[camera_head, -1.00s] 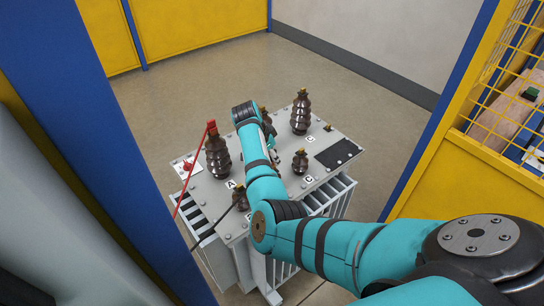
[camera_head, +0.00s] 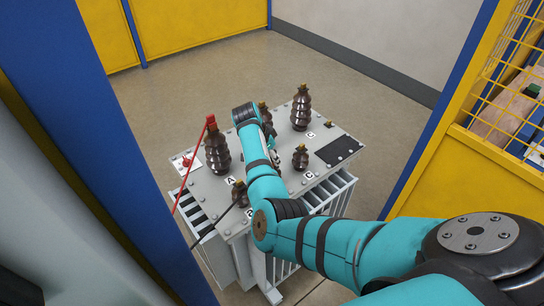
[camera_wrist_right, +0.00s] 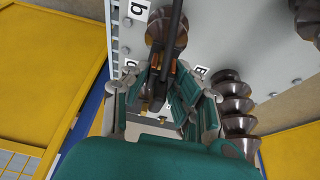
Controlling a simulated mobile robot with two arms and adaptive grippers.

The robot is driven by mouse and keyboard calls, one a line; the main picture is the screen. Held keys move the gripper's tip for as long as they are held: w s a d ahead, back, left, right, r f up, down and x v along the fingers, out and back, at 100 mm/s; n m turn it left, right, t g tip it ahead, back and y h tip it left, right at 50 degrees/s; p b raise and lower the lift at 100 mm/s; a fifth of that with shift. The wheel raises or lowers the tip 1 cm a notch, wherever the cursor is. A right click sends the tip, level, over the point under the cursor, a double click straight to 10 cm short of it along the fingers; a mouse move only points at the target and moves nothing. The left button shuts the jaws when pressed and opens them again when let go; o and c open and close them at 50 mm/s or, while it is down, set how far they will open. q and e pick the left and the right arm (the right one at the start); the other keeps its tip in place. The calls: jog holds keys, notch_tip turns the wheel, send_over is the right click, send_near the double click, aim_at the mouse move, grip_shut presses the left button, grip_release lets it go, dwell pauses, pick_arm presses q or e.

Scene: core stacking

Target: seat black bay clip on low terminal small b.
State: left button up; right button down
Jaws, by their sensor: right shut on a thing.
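Copper-coloured parts show between the fingertips. A dark lead (camera_wrist_right: 174,28) runs up past a brown ribbed low terminal (camera_wrist_right: 160,28), beside an upside-down small b label (camera_wrist_right: 138,8). The clip is close to this terminal; I cannot tell if they touch. In the head view my right forearm hides most of the gripper, the clip and terminal small b. My left gripper is not in view.
The grey transformer lid carries tall bushings (camera_head: 217,152) and (camera_head: 301,108), and low terminals (camera_head: 240,194) and (camera_head: 300,158). A red clip and lead (camera_head: 211,124) are at the left tall bushing. A black cable (camera_head: 212,226) hangs off the front left. Blue posts flank the opening.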

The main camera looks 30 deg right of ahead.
jog(key=shift+f+b, duration=0.3)
jog(key=shift+f, duration=0.2)
jog(key=c, duration=1)
grip_release()
jog(key=shift+r, duration=0.1)
jog(key=v, duration=1.1)
jog(key=shift+a+r, duration=0.2)
jog(key=shift+r, duration=0.15)
jog(key=shift+o, duration=0.2)
jog(key=o, duration=1)
jog(key=shift+c, duration=0.2)
jog(key=shift+r, duration=0.1)
